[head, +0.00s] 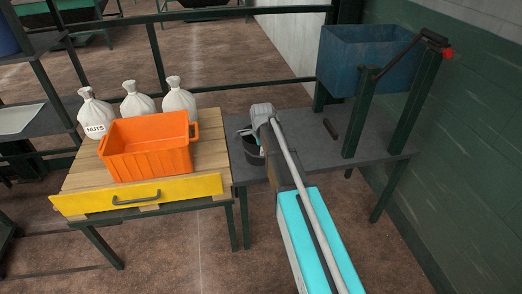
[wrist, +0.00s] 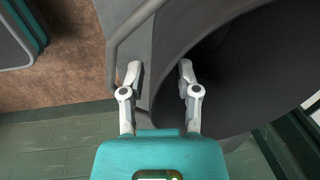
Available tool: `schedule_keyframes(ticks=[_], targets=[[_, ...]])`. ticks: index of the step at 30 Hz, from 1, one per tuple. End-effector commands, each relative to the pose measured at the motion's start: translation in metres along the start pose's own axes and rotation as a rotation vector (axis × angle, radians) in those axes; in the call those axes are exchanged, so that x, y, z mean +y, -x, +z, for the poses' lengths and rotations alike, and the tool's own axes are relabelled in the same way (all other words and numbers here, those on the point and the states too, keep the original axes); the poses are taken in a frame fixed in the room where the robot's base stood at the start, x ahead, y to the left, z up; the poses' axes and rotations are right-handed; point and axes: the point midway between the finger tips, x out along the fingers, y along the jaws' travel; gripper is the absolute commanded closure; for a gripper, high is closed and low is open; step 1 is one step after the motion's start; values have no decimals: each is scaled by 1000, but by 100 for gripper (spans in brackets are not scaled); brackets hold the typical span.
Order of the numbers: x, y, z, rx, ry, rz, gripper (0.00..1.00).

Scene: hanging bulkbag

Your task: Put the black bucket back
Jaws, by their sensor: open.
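The black bucket (head: 253,151) stands on the grey table, near its left edge, partly hidden behind my arm in the head view. In the wrist view the bucket (wrist: 250,75) fills the upper right, with its dark inside and grey rim showing. My gripper (wrist: 160,73) is open at the bucket's rim. One finger is on the outer side near the handle, the other over the dark opening. The rim lies between them, and I cannot tell whether either finger touches it.
The grey table (head: 300,128) also bears a small dark bar (head: 330,129) and a blue hopper (head: 362,62) on a crank stand. Left of it, a wooden table (head: 80,178) with a yellow drawer (head: 140,194) holds an orange crate (head: 148,150) and white sacks (head: 178,98).

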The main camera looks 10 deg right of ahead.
Motion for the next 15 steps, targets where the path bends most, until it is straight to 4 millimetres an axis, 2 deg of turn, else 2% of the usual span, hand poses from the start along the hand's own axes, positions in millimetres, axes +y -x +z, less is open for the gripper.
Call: schedule_keyframes(ticks=[15], targets=[[0, 33, 0, 0, 0, 0, 57]])
